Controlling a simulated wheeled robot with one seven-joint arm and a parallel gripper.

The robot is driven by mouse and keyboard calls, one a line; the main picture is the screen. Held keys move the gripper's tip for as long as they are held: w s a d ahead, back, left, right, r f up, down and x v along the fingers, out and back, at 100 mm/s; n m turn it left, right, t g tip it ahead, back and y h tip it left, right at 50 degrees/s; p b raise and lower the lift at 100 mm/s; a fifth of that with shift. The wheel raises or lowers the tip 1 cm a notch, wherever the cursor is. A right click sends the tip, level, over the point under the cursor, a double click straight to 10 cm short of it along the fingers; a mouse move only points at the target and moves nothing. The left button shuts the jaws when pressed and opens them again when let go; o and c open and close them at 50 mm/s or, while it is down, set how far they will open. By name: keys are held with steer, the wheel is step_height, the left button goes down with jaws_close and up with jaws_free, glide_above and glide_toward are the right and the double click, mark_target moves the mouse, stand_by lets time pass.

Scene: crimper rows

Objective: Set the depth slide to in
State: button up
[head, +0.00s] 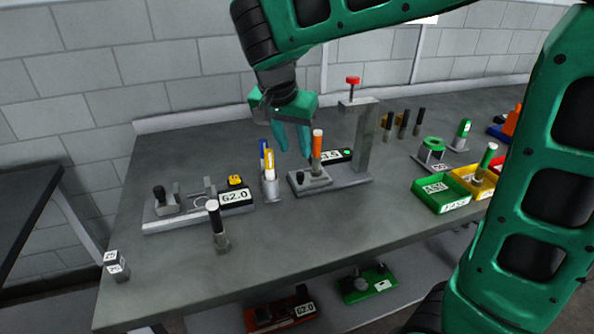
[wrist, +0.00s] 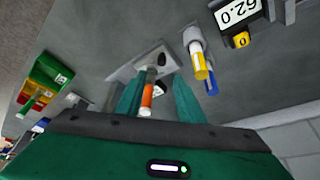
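No part is labelled as the depth slide, and I cannot tell for sure which part it is. A grey press stand (head: 365,138) with a red-topped knob (head: 352,81) stands mid-table. Its base (head: 328,180) carries a small black knob (head: 314,170) and an upright orange-handled piece (head: 317,144). My gripper (head: 293,140) points down just left of the orange handle, fingers apart and empty. In the wrist view my open gripper (wrist: 157,78) shows the orange handle (wrist: 147,97) between its fingers; contact is not clear. A grey fixture (head: 178,210) with a black knob and a G2.0 display stands at left.
A grey holder (head: 270,188) with yellow and blue sticks stands close left of the press. A black-handled tool (head: 215,220) stands in front. Green (head: 440,193) and yellow (head: 476,181) bins sit at right. The table's front middle is clear.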

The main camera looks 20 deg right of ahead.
mark_target(300, 173)
steer(key=x, duration=1)
steer(key=shift+w+a+f, duration=0.1)
steer(key=shift+w+f, duration=0.15)
steer(key=shift+f, duration=0.05)
jaws_close()
